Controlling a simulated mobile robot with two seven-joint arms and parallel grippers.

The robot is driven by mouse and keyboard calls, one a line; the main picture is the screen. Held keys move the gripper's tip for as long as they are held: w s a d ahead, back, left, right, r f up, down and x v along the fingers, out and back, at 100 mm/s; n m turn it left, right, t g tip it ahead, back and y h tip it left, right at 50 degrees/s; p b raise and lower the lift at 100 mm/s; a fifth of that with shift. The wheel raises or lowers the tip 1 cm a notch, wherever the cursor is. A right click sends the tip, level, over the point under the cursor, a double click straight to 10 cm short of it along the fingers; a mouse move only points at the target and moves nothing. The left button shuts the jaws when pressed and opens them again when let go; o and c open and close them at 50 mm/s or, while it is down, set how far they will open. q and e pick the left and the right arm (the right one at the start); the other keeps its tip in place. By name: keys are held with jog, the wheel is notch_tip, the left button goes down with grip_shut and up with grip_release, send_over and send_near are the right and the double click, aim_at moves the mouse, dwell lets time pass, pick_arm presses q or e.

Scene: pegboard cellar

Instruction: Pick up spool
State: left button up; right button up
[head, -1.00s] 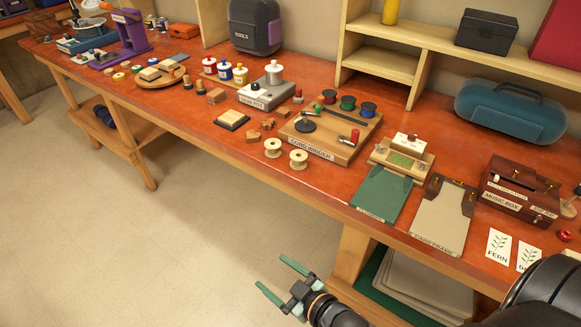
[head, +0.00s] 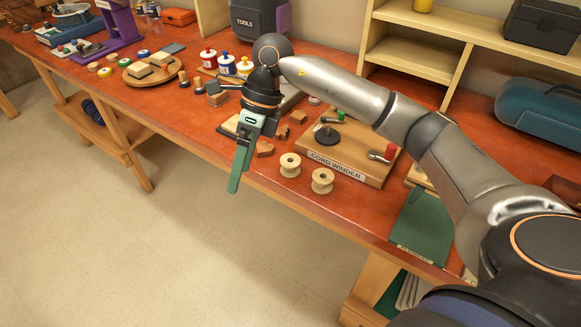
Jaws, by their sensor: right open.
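Two pale wooden spools stand near the front edge of the bench, a left one (head: 290,165) and a right one (head: 322,181), both bare of cord. They are just in front of the wooden cord winder (head: 335,168). My left gripper is out of view.
A round wooden board (head: 152,72) and red, blue and yellow glue-like bottles (head: 227,65) stand further left. Small wooden blocks (head: 264,149) lie behind the gripper. A green mat (head: 421,228) lies right of the winder. The floor before the bench is clear.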

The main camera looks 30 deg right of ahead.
jog(key=w+d+r+m+t+h, duration=0.15)
jog(key=d+r+h, duration=0.35)
jog(key=d, duration=0.7)
send_over(289, 160)
jog(key=s, duration=0.1)
jog(key=shift+g, duration=0.25)
jog(key=f, duration=0.6)
jog(key=shift+a+f, duration=0.3)
jog(key=shift+a, duration=0.05)
jog(key=shift+w+d+f+p, duration=0.1)
jog(key=shift+f+p, duration=0.1)
jog(key=shift+f, duration=0.75)
jog(key=shift+w+f+p, duration=0.15)
jog(key=shift+f, duration=0.85)
jog(key=shift+w+d+f+p, duration=0.1)
jog(key=shift+f+p, duration=0.1)
jog(key=shift+f, duration=0.75)
jog(key=shift+a, duration=0.1)
jog(key=c, duration=1.4)
jog(key=shift+r, duration=0.1)
